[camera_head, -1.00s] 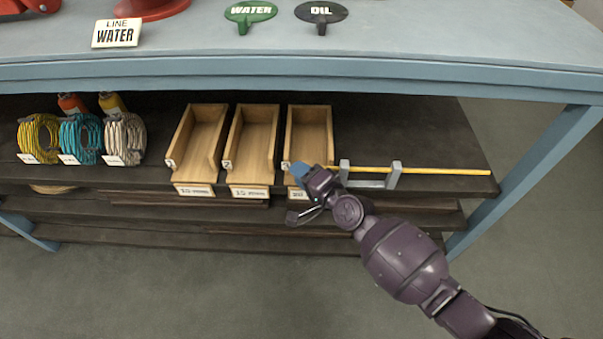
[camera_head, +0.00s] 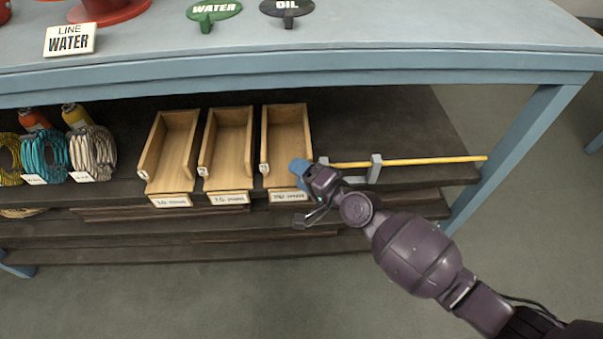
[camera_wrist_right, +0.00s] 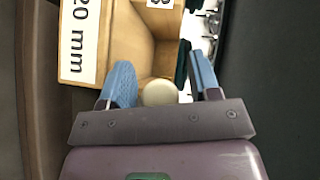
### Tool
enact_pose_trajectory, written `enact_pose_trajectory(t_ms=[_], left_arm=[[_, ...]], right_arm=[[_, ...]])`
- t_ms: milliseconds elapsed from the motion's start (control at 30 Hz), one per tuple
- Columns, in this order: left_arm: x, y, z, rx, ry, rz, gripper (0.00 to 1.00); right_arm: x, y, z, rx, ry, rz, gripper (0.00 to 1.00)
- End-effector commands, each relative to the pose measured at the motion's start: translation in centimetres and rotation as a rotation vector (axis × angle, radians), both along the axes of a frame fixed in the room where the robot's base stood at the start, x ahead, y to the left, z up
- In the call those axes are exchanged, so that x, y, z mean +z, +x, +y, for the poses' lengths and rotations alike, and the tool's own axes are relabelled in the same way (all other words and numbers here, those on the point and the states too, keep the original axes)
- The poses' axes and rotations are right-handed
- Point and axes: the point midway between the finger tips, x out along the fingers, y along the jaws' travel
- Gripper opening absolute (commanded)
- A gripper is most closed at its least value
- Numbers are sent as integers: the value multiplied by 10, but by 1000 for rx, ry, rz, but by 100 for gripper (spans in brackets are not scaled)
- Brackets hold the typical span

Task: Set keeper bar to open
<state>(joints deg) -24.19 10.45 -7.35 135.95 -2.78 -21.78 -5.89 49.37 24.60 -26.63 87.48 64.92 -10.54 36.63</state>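The keeper bar is a long yellow rod (camera_head: 425,161) lying level along the front right of the upper shelf, through grey upright brackets (camera_head: 375,168). Its right end reaches slightly past the shelf's right edge. My right gripper (camera_head: 299,168), with blue fingers, is at the bar's left end, just left of the left bracket, and hides that end. In the right wrist view the fingers stand apart around a cream round piece (camera_wrist_right: 158,92), seemingly the bar's end. It lies close to the left finger, with a gap at the right finger. My left gripper is not in view.
Three wooden bins (camera_head: 287,135) with labelled fronts stand left of the bar, the third right behind my right gripper. Coils (camera_head: 92,152) stand farther left. The blue table (camera_head: 350,70) is above, with its leg (camera_head: 515,150) at the right. Floor in front is clear.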

Motion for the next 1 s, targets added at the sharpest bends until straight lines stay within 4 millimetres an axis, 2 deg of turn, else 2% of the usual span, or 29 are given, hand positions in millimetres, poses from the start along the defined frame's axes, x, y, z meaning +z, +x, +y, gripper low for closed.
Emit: enact_pose_trajectory(t_ms=[367,800,1000], left_arm=[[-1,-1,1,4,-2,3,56],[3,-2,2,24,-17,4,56],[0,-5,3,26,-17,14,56]], right_arm=[[2,-5,-6,-1,-1,-2,56],[16,-58,-56,0,-1,-1,56],[19,-73,-71,-1,-1,-1,56]])
